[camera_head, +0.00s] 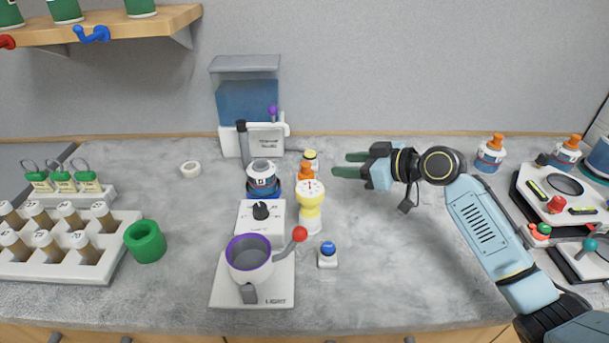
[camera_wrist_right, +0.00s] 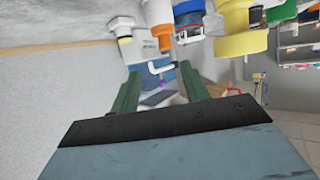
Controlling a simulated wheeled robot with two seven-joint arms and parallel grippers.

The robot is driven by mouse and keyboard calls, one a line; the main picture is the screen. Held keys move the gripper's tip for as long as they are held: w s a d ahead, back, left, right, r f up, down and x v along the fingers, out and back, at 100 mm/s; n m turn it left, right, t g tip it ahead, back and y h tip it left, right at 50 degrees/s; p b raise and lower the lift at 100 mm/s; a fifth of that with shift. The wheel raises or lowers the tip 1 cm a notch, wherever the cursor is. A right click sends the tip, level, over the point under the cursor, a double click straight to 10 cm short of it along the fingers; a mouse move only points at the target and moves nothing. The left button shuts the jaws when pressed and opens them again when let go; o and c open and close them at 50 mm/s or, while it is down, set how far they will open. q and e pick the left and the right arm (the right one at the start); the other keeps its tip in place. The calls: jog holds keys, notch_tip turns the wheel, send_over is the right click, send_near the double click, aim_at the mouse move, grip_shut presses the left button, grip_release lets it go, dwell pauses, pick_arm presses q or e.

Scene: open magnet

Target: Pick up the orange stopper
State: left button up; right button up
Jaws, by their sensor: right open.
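An orange stopper (camera_head: 306,168) shows just behind the white and yellow gauge (camera_head: 311,194), which partly hides it. In the right wrist view, an orange part (camera_wrist_right: 159,22) on a white body sits at the top, beyond and above the fingers. My right gripper (camera_head: 342,164) is open and empty, fingers pointing left, to the right of the stopper and apart from it. Its two green fingers also show in the wrist view (camera_wrist_right: 160,85), with nothing held between them. Two more orange tops sit on bottles at the right (camera_head: 496,141) and far right (camera_head: 573,141). My left gripper is out of view.
A purple-rimmed pot (camera_head: 249,260) is in front. The counter below my right gripper is clear.

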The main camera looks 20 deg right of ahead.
aim_at(310, 165)
jog(key=shift+s+a+x, duration=0.1)
jog(key=shift+a+x, duration=0.05)
jog(key=shift+x, duration=1.85)
jog(key=shift+s+a+x, duration=0.1)
jog(key=shift+x, duration=1.9)
jog(key=shift+s+a+x, duration=0.15)
jog(key=shift+x, duration=1.9)
grip_shut()
